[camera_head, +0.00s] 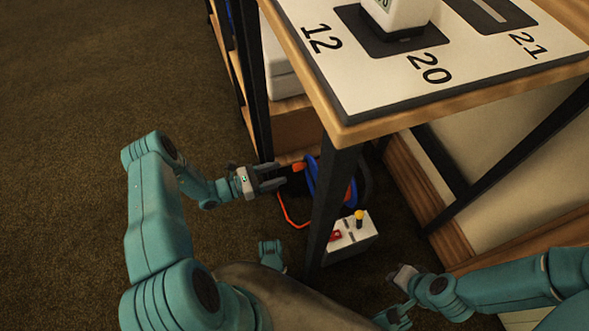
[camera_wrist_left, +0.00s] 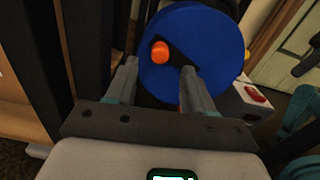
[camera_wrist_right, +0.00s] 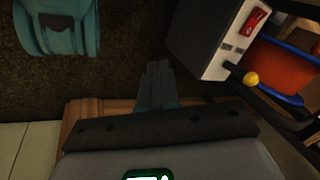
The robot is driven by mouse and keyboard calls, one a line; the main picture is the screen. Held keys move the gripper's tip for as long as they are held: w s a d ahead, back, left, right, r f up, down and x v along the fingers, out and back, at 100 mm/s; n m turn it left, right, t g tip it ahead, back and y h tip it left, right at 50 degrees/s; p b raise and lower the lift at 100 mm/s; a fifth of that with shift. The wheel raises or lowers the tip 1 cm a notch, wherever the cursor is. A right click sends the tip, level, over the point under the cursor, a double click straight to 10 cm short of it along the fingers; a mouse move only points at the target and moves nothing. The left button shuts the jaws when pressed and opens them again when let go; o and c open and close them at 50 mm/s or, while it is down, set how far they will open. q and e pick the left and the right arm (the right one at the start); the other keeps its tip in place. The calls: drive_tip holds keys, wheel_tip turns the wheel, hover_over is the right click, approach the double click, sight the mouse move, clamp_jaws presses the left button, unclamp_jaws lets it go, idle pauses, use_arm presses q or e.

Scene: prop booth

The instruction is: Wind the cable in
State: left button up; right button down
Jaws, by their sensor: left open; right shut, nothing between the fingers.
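The cable reel (camera_head: 312,182) stands low behind the table leg, with blue discs and an orange drum; the leg hides part of it. Its blue disc (camera_wrist_left: 205,62) faces my left wrist camera, with an orange knob (camera_wrist_left: 159,52) on it. A thin orange-red cable (camera_head: 284,212) runs from the reel down along the floor. My left gripper (camera_head: 277,178) is open beside the reel. In the left wrist view its fingers (camera_wrist_left: 160,74) lie either side of the knob, apart from it. My right gripper (camera_wrist_right: 155,72) is shut and empty, low near the grey box.
A grey box (camera_head: 354,240) with a red switch (camera_wrist_right: 254,21) and a yellow-topped lever (camera_head: 359,215) stands beside the table leg (camera_head: 330,200). The table (camera_head: 350,100) with a numbered board overhangs the reel. Open carpet lies to the left.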

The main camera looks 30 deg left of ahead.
use_arm(q)
drive_tip(key=b+x, duration=0.1)
drive_tip(key=x, duration=0.5)
drive_tip(key=shift+w+d, duration=0.2)
drive_tip(key=shift+w, duration=0.05)
clamp_jaws()
